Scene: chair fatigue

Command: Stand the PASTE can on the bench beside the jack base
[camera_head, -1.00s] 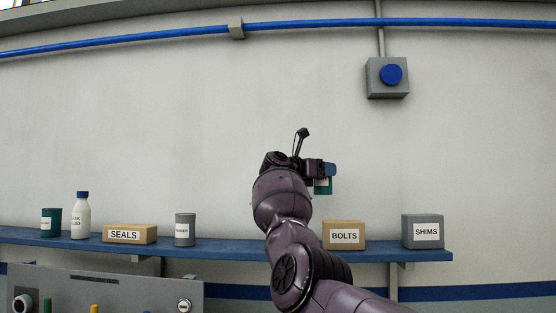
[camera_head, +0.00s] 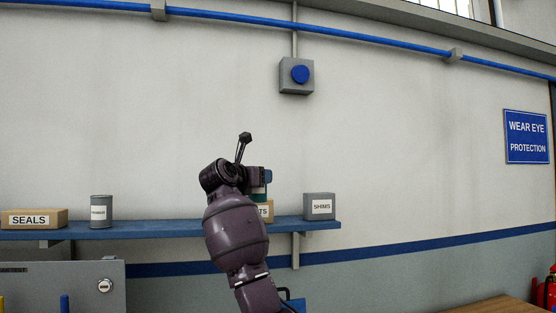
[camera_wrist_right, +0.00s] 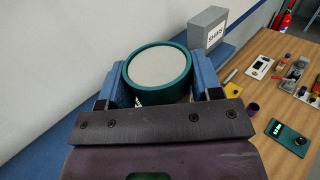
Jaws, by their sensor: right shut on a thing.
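My right gripper (camera_head: 257,175) is shut on a teal can with a pale round top. In the right wrist view the can (camera_wrist_right: 158,68) sits between the two blue fingers. In the head view only a small part of the can (camera_head: 259,190) shows beside the gripper, in front of the wall and above the blue shelf. Its label is hidden, so I cannot read whether it says PASTE. The wooden bench (camera_wrist_right: 243,100) shows at the right of the wrist view. I cannot make out the jack base. My left gripper is not in view.
The shelf (camera_head: 150,232) holds a SEALS box (camera_head: 35,218), a grey can (camera_head: 101,211), a partly hidden box (camera_head: 266,211) and a SHIMS box (camera_head: 319,206). The bench carries a green device (camera_wrist_right: 287,137) and several small parts. A fire extinguisher (camera_head: 550,290) stands far right.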

